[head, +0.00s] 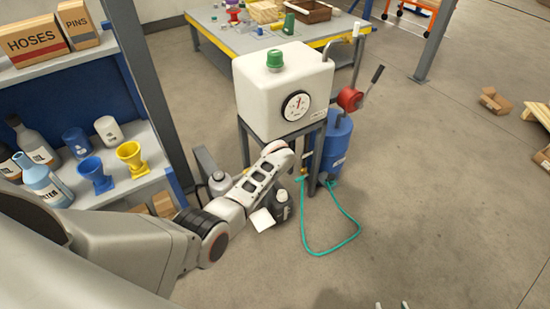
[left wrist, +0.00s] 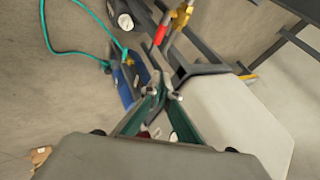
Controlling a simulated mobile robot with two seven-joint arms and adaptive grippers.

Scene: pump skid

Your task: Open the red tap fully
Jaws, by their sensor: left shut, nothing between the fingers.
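The red tap (left wrist: 161,30) shows in the left wrist view as a small red lever beside a brass fitting (left wrist: 181,16), near the top. In the head view I cannot make out the lever. My left gripper (left wrist: 164,88) has green fingers, is shut and empty, and sits apart from the tap, which appears above its fingertips in that view. In the head view my left arm reaches to the white tank and the left fingers are hidden. My right gripper (head: 391,304) shows only two separated fingertips at the bottom edge and holds nothing visible.
The white tank (head: 257,108) with a green cap and gauge stands on a dark frame. A shelf (head: 140,178) stands left. The floor at right is mostly clear.

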